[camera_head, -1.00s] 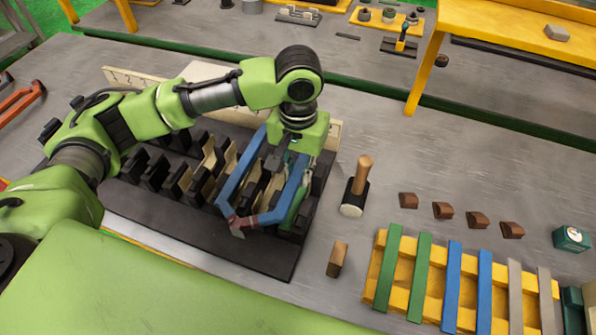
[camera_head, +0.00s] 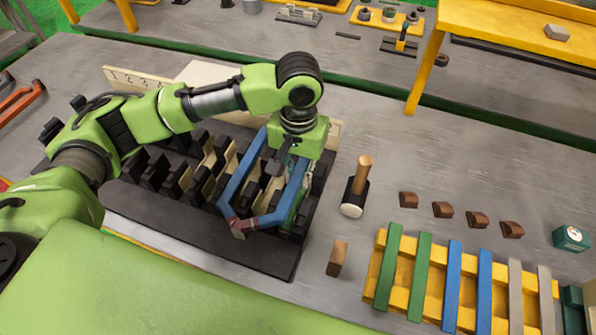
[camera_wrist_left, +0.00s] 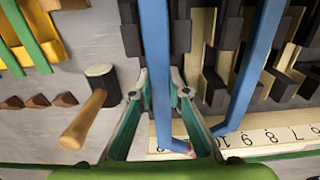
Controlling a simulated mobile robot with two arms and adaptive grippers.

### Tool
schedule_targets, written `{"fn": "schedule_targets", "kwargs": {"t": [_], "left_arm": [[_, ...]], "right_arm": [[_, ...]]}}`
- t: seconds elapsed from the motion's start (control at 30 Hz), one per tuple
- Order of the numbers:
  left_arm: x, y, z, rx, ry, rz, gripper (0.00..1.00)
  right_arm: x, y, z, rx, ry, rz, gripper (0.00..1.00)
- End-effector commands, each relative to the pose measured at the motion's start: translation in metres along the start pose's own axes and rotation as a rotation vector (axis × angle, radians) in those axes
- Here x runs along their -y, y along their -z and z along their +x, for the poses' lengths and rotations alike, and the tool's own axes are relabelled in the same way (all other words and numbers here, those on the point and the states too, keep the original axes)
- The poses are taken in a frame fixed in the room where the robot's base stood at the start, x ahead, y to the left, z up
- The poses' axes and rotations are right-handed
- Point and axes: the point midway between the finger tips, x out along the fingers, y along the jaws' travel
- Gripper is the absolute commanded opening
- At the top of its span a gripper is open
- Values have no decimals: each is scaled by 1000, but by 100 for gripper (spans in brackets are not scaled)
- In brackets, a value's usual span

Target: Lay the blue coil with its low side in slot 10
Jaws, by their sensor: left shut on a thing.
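The blue coil (camera_head: 240,185) is an open, bent loop over the right end of the black toothed stator block (camera_head: 262,258). My left gripper (camera_wrist_left: 161,92) is shut on one long blue side (camera_wrist_left: 155,45) of the coil, the right side in the head view. The other long side (camera_wrist_left: 257,65) runs over the teeth and ends near the 9 and 10 on the numbered strip (camera_wrist_left: 275,138). Whether either side sits inside a slot cannot be told. Cream liners (camera_head: 221,152) show in some slots. Number 10 is hidden in the head view. My right gripper is not in view.
A mallet (camera_head: 357,188) and a wooden block (camera_head: 338,258) stand right of the stator block. Several brown wedges (camera_head: 443,210) lie further right, above a yellow rack (camera_head: 437,270) with green, blue and grey bars. Bare grey table lies between them.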

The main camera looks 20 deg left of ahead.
Motion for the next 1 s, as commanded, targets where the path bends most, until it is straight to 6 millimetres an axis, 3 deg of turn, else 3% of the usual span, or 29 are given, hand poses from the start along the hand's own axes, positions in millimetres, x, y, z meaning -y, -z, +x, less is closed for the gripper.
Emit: {"fn": "schedule_targets", "kwargs": {"t": [1.0], "left_arm": [[0,0,30,-1,3,0,0]], "right_arm": [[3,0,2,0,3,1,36]]}}
